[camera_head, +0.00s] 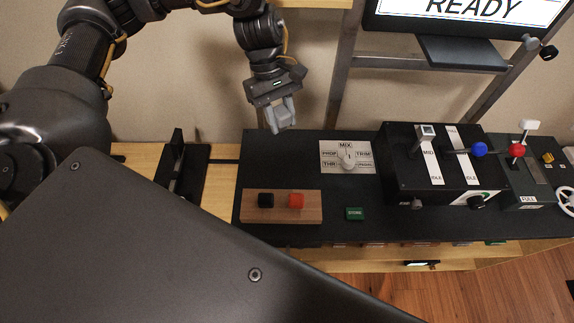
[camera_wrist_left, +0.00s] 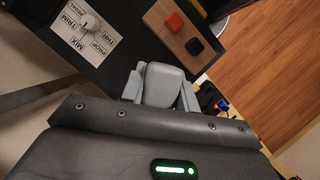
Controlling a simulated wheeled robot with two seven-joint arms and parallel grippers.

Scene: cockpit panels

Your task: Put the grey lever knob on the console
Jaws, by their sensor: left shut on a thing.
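My left gripper (camera_head: 281,114) hangs above the back left part of the black console (camera_head: 285,155). It is shut on the grey lever knob, a rounded grey block (camera_wrist_left: 162,85) that shows between the two grey fingers in the left wrist view. In the head view the fingers and the knob blend together. The knob is held clear of the console top. A plate with a rotary dial (camera_head: 347,156), labelled MIX, TRIM, PROP and THR, lies to the right of the gripper. My right gripper is not in view.
A wooden block (camera_head: 282,214) with a black and a red button sits at the console's front left. A black lever box (camera_head: 432,165) with a blue-knobbed lever stands to the right. The monitor (camera_head: 465,14) is behind.

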